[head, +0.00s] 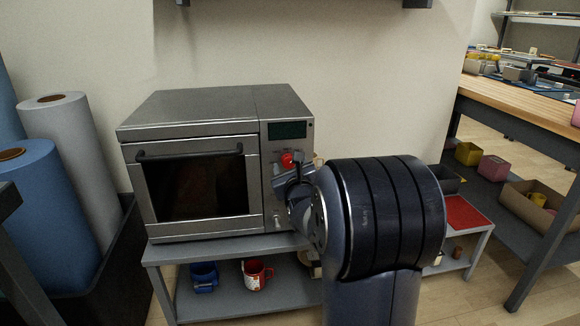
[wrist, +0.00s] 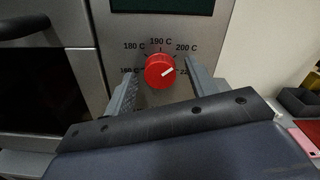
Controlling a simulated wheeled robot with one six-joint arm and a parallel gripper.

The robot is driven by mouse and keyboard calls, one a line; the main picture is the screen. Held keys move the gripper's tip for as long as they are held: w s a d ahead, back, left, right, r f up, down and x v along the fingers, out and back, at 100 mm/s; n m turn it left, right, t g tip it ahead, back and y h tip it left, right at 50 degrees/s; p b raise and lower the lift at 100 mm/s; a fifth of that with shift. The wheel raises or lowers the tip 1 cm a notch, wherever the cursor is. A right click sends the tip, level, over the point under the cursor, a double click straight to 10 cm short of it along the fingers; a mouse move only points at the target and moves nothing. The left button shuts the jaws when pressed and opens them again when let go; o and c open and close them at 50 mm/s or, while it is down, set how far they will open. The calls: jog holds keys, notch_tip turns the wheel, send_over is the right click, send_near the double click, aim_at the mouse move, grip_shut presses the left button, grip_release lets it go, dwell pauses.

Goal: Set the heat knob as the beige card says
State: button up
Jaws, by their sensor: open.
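The red heat knob (head: 288,159) is on the oven's right panel. In the wrist view the knob (wrist: 158,72) has a white pointer mark aimed right and slightly up, between the 200 C label and a partly hidden label starting with 22. 180 C and 190 C are readable to the left and top. My gripper (wrist: 160,78) is open, its fingers on either side of the knob; contact cannot be told. A small beige patch (head: 318,161) shows beside the oven's right edge, mostly behind my arm; I cannot tell whether it is the beige card, and no writing is readable.
The oven (head: 200,175) stands on a grey shelf (head: 160,255), with its door handle left of the panel. A wooden workbench (head: 520,105) stands at right, large rolls (head: 65,150) at left.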

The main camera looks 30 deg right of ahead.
jog(key=p+v, duration=0.2)
jog(key=v, duration=0.8)
jog(key=shift+s+p, duration=0.3)
jog(key=shift+s, duration=0.1)
jog(key=shift+w, duration=0.1)
jog(key=b+x, duration=0.2)
jog(key=x, duration=0.8)
jog(key=shift+w+b, duration=0.35)
jog(key=shift+s, duration=0.1)
